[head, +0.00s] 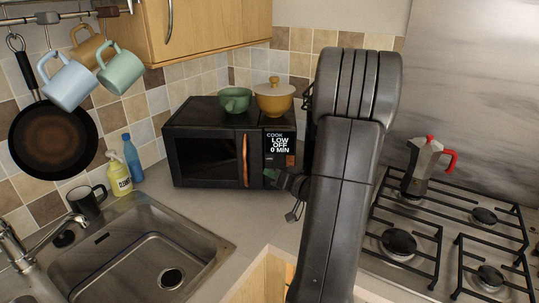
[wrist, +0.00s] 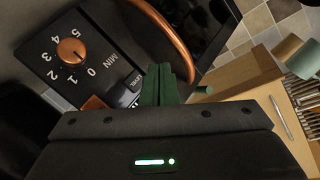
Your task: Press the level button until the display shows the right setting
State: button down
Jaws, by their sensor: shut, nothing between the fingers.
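The black microwave (head: 205,155) stands on the counter. Its display (head: 281,143) reads COOK, LOW, OFF, 0 MIN. A small orange-brown button (head: 290,160) shows below the display, and an orange-brown piece (wrist: 95,103) shows beside the dial in the wrist view. A small dark label (wrist: 135,80), perhaps the level button's, sits close to the fingertips; its text is too small to read surely. My gripper (head: 271,175) is shut and empty at the lower control panel; its green fingers (wrist: 160,75) hide part of it. I cannot tell whether they touch the panel.
An orange dial (wrist: 71,51) with numbers and an orange door handle (head: 244,160) flank the fingers. The sink (head: 140,255) is left, the stove (head: 450,235) right, and an open drawer (head: 262,277) is below.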

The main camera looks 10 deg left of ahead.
aim_at(269, 158)
jog(key=shift+w+a, duration=0.25)
jog(key=shift+w, duration=1)
jog(key=shift+w+a, duration=0.25)
jog(key=shift+w, duration=1)
jog(key=shift+w+f+b, duration=0.1)
jog(key=shift+w+b, duration=0.1)
jog(key=shift+b, duration=0.6)
jog(key=shift+w+a+b, duration=0.1)
jog(key=shift+w+b, duration=0.45)
jog(key=shift+b, duration=0.15)
jog(key=shift+s+b, duration=0.15)
jog(key=shift+b, duration=0.2)
jog(key=shift+s+b, duration=0.6)
